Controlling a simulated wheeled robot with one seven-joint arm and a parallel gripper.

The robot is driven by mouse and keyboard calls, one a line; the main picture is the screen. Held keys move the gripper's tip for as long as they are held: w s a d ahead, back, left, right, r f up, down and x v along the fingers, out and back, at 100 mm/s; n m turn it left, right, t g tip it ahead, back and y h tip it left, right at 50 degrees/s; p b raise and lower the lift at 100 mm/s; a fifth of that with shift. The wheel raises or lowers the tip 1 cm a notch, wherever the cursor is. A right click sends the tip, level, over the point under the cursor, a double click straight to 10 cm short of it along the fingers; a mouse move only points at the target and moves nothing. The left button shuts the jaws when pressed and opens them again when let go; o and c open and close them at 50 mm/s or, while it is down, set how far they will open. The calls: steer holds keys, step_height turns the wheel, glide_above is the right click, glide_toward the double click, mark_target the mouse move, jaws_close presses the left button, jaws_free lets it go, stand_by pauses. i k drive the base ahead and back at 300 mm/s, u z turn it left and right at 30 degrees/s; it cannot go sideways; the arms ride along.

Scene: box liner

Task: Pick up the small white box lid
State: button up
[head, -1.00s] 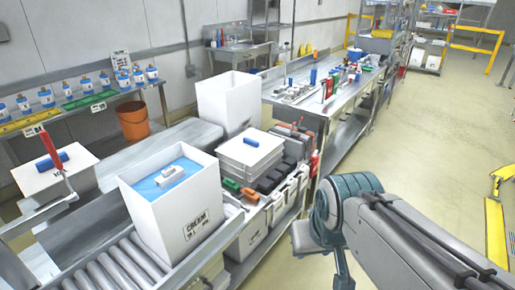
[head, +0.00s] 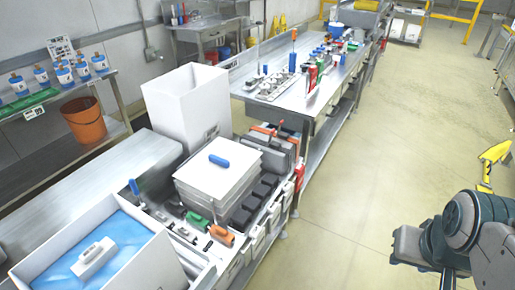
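A white lid with a blue handle (head: 232,171) lies on top of a stack of white slabs or lids beside the conveyor, in the middle of the head view. I cannot tell whether it is the small box lid. A large open white box (head: 165,262) at the lower left holds a blue liner (head: 62,268) with a white handled block (head: 94,258) on it. My arm shows at the lower right, over the floor and well apart from the stack. My gripper's fingers are not in view.
A tall open white box (head: 185,108) stands behind the stack. Dark bins, an orange-handled tool (head: 222,236) and a green one (head: 197,220) sit close to the stack. An orange bucket (head: 84,120) is at the left.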

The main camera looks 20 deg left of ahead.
mark_target(217, 172)
steer(key=u, duration=0.1)
steer(key=i, duration=0.8)
steer(key=u, duration=1.1)
steer(key=i, duration=0.6)
steer(key=u, duration=0.75)
